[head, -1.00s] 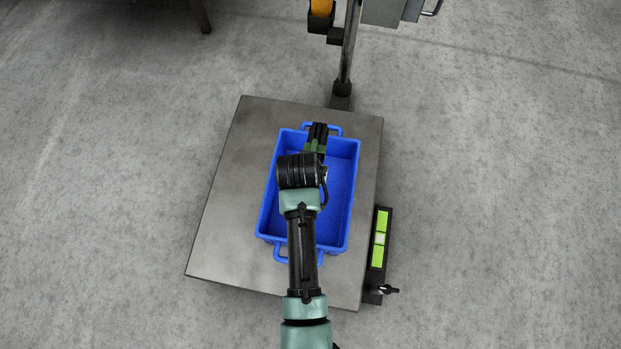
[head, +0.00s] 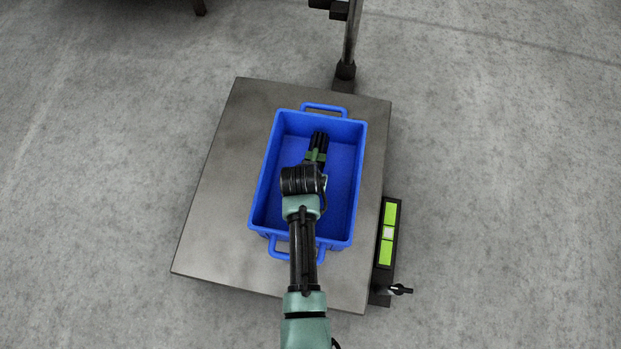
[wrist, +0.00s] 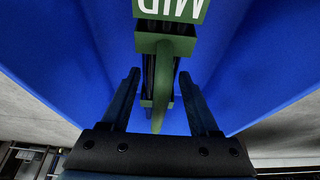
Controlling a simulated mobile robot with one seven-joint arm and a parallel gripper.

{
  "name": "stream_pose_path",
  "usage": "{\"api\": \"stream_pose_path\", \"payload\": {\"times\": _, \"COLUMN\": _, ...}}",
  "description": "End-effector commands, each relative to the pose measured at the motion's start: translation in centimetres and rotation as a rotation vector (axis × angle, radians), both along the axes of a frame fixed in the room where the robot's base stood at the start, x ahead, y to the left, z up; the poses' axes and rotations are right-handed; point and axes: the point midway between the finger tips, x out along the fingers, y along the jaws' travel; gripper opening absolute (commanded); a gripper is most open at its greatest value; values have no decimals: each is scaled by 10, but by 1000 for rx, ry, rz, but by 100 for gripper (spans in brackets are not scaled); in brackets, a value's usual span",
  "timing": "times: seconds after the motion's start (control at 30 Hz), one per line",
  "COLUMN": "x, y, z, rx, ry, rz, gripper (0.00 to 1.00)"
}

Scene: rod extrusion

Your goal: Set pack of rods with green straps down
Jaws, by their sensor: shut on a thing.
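The pack of dark rods (head: 320,139) with green straps (head: 316,156) is in my gripper, within the outline of the blue crate (head: 257,190) in the head view. In the wrist view, green straps (wrist: 166,43) cross the dark rods, and a green tag with upside-down white letters shows at the top edge. My gripper (wrist: 160,77) has one finger on each side of the pack. My wrist hides the rods' near end in the head view. I cannot tell whether the pack touches the crate floor.
The crate stands on a grey metal platform (head: 215,190), with handles at its far and near ends. A dark post (head: 348,45) rises behind the platform. A black bar with green panels (head: 389,222) is along the platform's right side. The rest of the crate looks empty.

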Motion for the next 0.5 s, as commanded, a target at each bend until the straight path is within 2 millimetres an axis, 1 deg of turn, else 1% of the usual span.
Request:
{"api": "stream_pose_path", "payload": {"times": 0.03, "x": 1, "y": 0, "z": -10, "rx": 0, "ry": -1, "rz": 0, "gripper": 0}}
{"api": "stream_pose_path", "payload": {"times": 0.2, "x": 1, "y": 0, "z": -36, "rx": 0, "ry": -1, "rz": 0, "gripper": 0}}
{"api": "stream_pose_path", "payload": {"times": 0.27, "x": 1, "y": 0, "z": -40, "rx": 0, "ry": -2, "rz": 0, "gripper": 0}}
{"api": "stream_pose_path", "payload": {"times": 0.5, "x": 1, "y": 0, "z": -38, "rx": -1, "ry": -3, "rz": 0, "gripper": 0}}
